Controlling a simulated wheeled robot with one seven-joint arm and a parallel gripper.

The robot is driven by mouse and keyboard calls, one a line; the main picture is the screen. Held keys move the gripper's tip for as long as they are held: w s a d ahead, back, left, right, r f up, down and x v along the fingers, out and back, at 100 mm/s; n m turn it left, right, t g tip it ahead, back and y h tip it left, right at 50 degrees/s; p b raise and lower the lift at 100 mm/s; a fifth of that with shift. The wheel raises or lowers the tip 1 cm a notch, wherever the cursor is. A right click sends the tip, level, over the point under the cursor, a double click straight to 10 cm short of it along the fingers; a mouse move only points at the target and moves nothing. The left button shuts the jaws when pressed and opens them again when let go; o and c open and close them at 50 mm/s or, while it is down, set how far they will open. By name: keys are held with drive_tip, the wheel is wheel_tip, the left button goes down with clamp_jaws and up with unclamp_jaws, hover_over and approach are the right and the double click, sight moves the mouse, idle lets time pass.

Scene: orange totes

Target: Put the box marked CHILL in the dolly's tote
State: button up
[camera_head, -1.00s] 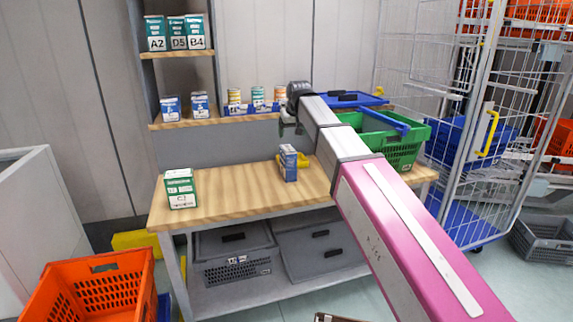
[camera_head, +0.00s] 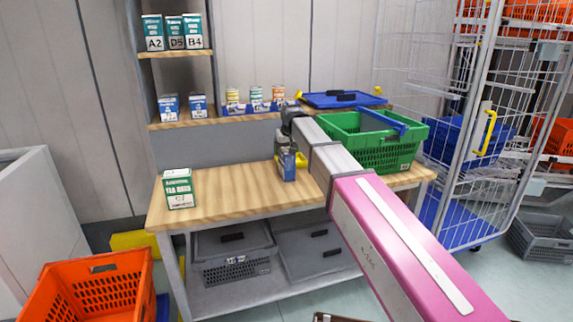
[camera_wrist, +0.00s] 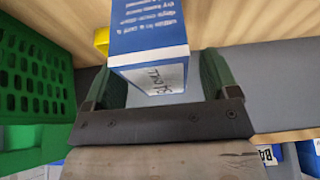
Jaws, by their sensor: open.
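A blue-and-white box (camera_head: 288,171) stands upright on the wooden workbench. My gripper (camera_head: 286,143) is over it, partly hiding its top. In the wrist view the box (camera_wrist: 148,35) reaches between the two green fingers of my open gripper (camera_wrist: 162,68); its white label is upside down and I cannot read it surely. A green-and-white box (camera_head: 180,189) stands at the bench's left end; its marking is too small to read. An orange tote (camera_head: 92,268) is at lower left, with a bit of blue beside its base that may be a dolly.
A green crate (camera_head: 385,153) stands on the bench's right, near a yellow item behind the box. Shelves above hold small boxes (camera_head: 178,30) and cans. Grey totes (camera_head: 235,262) sit underneath. A wire cage (camera_head: 470,130) stands at right. The bench between the two boxes is clear.

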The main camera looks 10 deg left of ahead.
drive_tip(key=shift+f, duration=0.25)
drive_tip(key=shift+f, duration=0.25)
idle(0.4)
drive_tip(key=c, duration=1.4)
clamp_jaws()
drive_tip(key=shift+w+r, duration=0.1)
